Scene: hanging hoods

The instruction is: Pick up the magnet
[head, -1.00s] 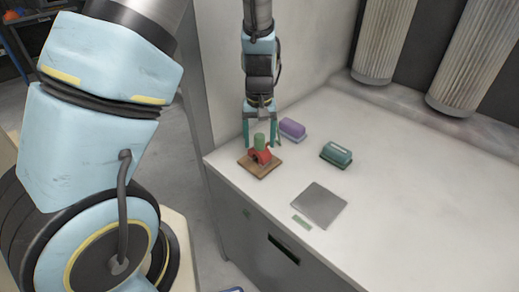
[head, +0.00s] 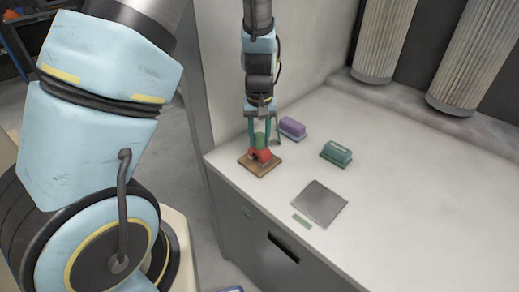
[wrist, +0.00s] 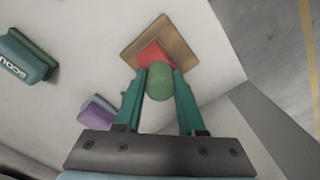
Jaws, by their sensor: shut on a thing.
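The magnet (head: 260,156) is a red arched piece with a green rounded cylinder (head: 260,141) rising from it, which looks like its grip. It sits on a square wooden board (head: 249,164) near the left front edge of the white counter. In the wrist view the red part (wrist: 153,55) shows beyond the green cylinder (wrist: 159,82). My gripper (head: 260,139) points down from above, its two teal fingers shut on the green cylinder, one on each side. The magnet appears still on the board; any small gap beneath it cannot be told.
A purple block (head: 292,127) stands close behind my gripper. A teal block (head: 336,152) lies to the right. Two ribbed cylinders (head: 390,35) hang at the back. The right counter is clear.

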